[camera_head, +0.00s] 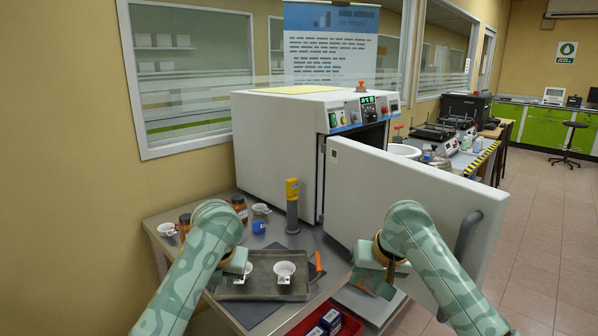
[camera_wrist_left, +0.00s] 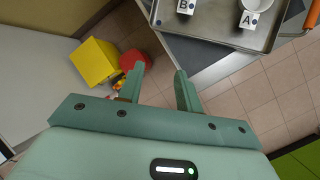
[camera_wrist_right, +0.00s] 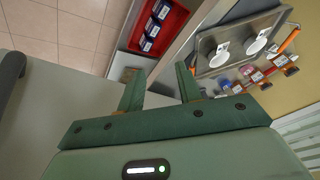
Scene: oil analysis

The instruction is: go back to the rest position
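My left gripper (camera_head: 236,270) hangs in front of the metal tray at the left. In the left wrist view its two fingers (camera_wrist_left: 157,85) stand apart with nothing between them. My right gripper (camera_head: 380,280) is to the right of the tray, in front of the open oven door. In the right wrist view its fingers (camera_wrist_right: 160,85) are also apart and empty. The grey tray (camera_head: 262,292) holds white cups (camera_head: 285,269) with tags; tags A and B show in the left wrist view. Both grippers look clear of the tray and table.
The white oven (camera_head: 275,130) stands behind, its door (camera_head: 400,190) swung open towards me on the right. A red bin (camera_head: 350,325) with blue boxes is low in front.

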